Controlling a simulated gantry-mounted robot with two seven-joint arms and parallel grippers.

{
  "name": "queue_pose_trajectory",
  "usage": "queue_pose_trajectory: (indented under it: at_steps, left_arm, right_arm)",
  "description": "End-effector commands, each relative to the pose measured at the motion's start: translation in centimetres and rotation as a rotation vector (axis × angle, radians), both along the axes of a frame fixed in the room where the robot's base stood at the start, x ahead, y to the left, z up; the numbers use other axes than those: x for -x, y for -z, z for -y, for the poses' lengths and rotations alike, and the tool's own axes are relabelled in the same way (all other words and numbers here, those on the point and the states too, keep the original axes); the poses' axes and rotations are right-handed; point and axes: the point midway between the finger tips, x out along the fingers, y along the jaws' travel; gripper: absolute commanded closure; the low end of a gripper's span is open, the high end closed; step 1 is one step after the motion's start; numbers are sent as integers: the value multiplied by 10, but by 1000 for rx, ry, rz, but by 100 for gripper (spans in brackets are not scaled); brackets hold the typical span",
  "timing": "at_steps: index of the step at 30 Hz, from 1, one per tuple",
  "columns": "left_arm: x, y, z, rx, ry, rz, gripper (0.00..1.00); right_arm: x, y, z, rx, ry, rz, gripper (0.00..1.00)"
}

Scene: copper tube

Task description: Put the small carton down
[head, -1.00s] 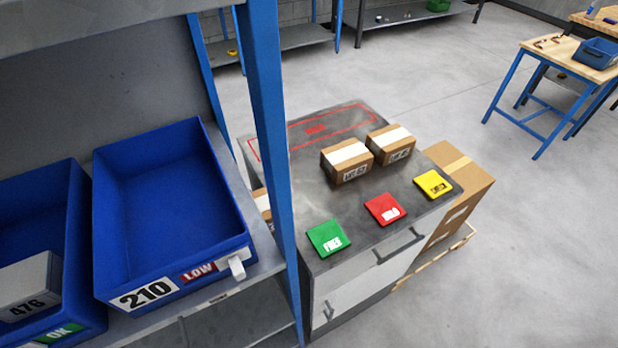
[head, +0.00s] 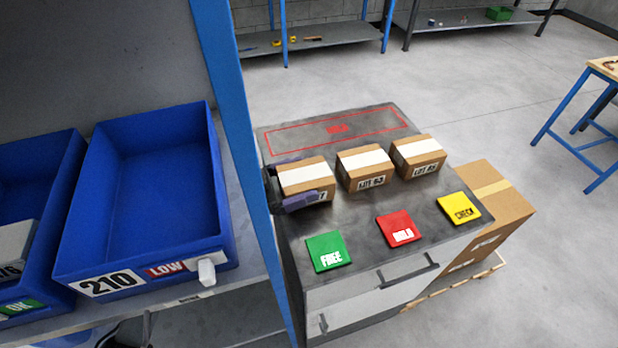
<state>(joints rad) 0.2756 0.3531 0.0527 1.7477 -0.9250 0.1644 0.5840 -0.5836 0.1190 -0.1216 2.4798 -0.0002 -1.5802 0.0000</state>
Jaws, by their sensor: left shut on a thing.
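A small brown carton (head: 305,176) with a white tape strip is at the left end of a row of cartons over the dark cabinet top. My left gripper (head: 300,183) is shut on this carton, with dark fingers along its far and near sides. The near finger covers part of its label. I cannot tell whether the carton touches the cabinet top (head: 362,219). Two similar cartons stand to its right, the middle carton (head: 365,167) and the right carton (head: 418,155). My right gripper is not in view.
Green FREE (head: 327,251), red HOLD (head: 401,229) and yellow CHECK (head: 459,208) plates lie along the cabinet's front. A red outlined area (head: 300,136) at the back is empty. A blue shelf post (head: 240,150) stands close left, beside blue bins (head: 140,190). A large carton (head: 490,205) stands right.

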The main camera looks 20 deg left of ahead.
Motion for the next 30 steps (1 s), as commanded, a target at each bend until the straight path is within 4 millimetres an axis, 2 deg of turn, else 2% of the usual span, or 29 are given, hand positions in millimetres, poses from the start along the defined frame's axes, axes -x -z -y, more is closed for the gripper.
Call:
queue_pose_trajectory:
  at_steps: [3, 7, 19, 20, 30]
  left_arm:
    - [-2, 9, -4, 0, -7, 0, 49]
    - [-2, 9, -4, 0, -8, 1, 49]
    - [-2, 14, -4, 1, -7, 1, 49]
    - [-2, 15, -4, 0, -7, -1, 1]
    - [-2, 15, -4, 0, -7, 0, 0]
  right_arm:
    - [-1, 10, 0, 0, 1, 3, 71]
    - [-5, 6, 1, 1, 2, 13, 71]
    - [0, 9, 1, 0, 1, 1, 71]
    - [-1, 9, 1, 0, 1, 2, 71]
    - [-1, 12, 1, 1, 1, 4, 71]
